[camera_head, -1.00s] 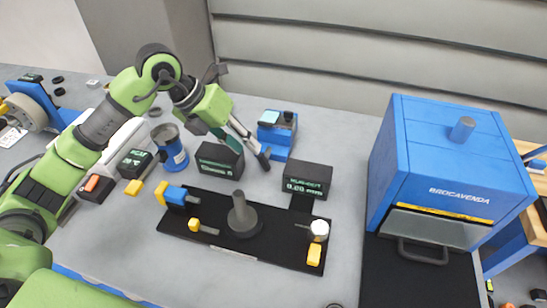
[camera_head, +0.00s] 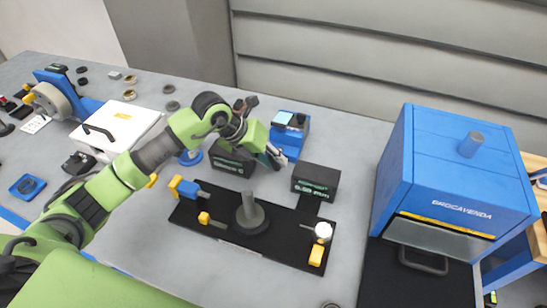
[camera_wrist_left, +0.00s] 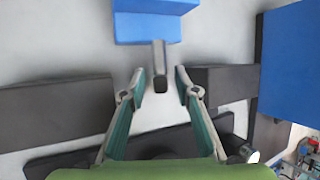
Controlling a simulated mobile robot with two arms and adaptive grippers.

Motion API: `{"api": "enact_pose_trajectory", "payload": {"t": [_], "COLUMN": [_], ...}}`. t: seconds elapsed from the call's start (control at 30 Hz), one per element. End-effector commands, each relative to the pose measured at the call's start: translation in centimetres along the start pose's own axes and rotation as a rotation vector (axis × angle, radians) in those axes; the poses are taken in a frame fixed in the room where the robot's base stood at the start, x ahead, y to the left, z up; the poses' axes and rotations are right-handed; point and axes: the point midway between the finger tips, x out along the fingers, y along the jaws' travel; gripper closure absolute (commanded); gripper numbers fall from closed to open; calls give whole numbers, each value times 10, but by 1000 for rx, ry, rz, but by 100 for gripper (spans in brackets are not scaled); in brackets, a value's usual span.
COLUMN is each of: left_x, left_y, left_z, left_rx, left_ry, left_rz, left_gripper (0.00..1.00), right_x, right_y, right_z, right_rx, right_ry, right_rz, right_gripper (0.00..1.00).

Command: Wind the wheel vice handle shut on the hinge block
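A blue block (camera_head: 290,132) with a pale teal top and a dark knob stands at the back of the bench; I take it to be the vice, but its wheel and the hinge block cannot be made out. In the left wrist view a blue body (camera_wrist_left: 150,25) is at the top, with a grey bar (camera_wrist_left: 159,58) sticking out from it. My left gripper (camera_head: 277,158) is in front of the blue block. Its fingers (camera_wrist_left: 159,80) are apart, with the bar's end between or just beyond the tips; contact cannot be told. My right gripper is not in view.
A black fixture board (camera_head: 280,250) with a grey post (camera_head: 249,212) lies in front. Black display boxes (camera_head: 316,181) and (camera_head: 232,160) flank the gripper. A large blue cabinet (camera_head: 455,180) stands right. A white case (camera_head: 115,128) and a grey wheel on a blue stand (camera_head: 52,102) are left.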

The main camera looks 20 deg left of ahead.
Motion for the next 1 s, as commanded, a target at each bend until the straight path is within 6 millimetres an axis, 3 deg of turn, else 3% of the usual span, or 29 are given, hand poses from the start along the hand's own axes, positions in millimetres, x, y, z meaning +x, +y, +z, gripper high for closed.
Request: {"api": "enact_pose_trajectory", "payload": {"t": [0.37, 0.4, 0.5, 0.77, 1.0], "left_x": [9, 9, 8, 8, 10], "left_y": [0, 0, 0, -2, -3], "left_z": [0, 0, 0, 0, 0], "left_rx": [2, 2, 2, 13, 90], "left_ry": [0, 0, 0, 0, -2], "left_rz": [0, 0, 0, 20, 198], "left_gripper": [71, 74, 100, 100, 100], "right_x": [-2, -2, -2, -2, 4], "right_y": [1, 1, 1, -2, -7], "right_z": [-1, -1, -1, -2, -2], "right_rx": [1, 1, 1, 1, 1], "right_ry": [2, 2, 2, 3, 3], "right_rz": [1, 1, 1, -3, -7], "right_gripper": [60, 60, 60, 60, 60]}}
